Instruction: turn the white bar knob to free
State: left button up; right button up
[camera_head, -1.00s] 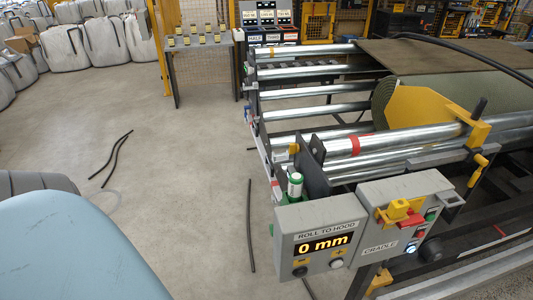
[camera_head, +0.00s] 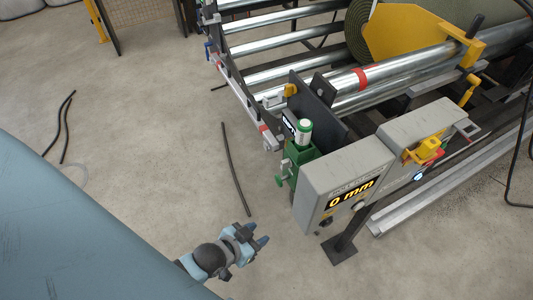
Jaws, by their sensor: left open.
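My left gripper (camera_head: 255,237) is open and empty, low in the middle of the view. It is over the concrete floor, to the left of and below the grey control box (camera_head: 345,176), apart from it. The white bar knob cannot be made out for certain. A small pale part with red (camera_head: 268,137) sits at the near end of the frame's side rail. A green fitting (camera_head: 300,155) with a white and green cylinder (camera_head: 304,130) stands beside the box, up and to the right of the gripper. My right gripper is not in view.
The display (camera_head: 350,194) reads 0 mm. Metal rollers (camera_head: 400,75) and a turf roll (camera_head: 358,30) lie behind. A dark strip (camera_head: 236,170) lies on the floor.

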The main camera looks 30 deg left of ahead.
aim_at(285, 164)
jog(key=j, duration=3.15)
